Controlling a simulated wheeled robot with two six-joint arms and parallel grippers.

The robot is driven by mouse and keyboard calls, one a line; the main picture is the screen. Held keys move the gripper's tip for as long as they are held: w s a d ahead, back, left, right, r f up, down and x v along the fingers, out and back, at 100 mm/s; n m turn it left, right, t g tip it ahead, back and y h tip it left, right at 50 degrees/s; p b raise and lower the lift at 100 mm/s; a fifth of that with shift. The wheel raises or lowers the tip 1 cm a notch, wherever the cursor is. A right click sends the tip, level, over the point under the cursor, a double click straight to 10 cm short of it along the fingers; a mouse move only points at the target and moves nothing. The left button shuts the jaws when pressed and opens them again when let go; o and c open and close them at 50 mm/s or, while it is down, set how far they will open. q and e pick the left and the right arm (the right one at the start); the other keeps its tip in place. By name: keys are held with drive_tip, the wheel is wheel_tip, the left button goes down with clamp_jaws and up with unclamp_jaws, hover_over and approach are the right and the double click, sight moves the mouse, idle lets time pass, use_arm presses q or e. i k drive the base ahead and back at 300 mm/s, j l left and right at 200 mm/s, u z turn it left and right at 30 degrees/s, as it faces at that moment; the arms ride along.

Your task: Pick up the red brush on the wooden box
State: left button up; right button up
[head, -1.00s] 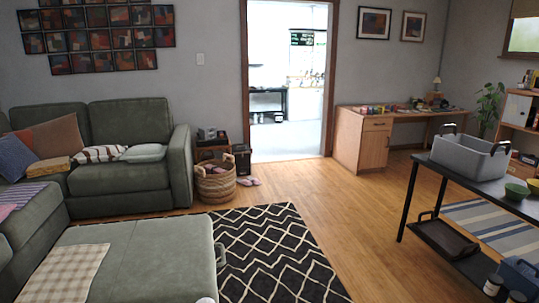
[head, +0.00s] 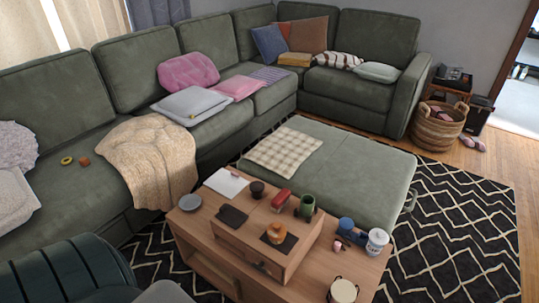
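A small red object (head: 281,199), which looks like the red brush, lies on top of the wooden box (head: 262,212). The box is a raised, light-brown block on the wooden coffee table (head: 340,268) in the lower middle of the head view. The red object lies between a dark cup (head: 257,189) and a green mug (head: 306,207). Its bristles are too small to make out. Neither of my grippers is in view.
A dark flat item (head: 232,216) and an orange item on a dark mat share the box top. A white canister (head: 377,241) stands at the table's right. A green ottoman (head: 350,165) is behind, the green sectional (head: 60,130) left. Patterned rug (head: 460,220) lies open at right.

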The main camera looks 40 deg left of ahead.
sight(283, 197)
drive_tip(key=u, duration=1.1)
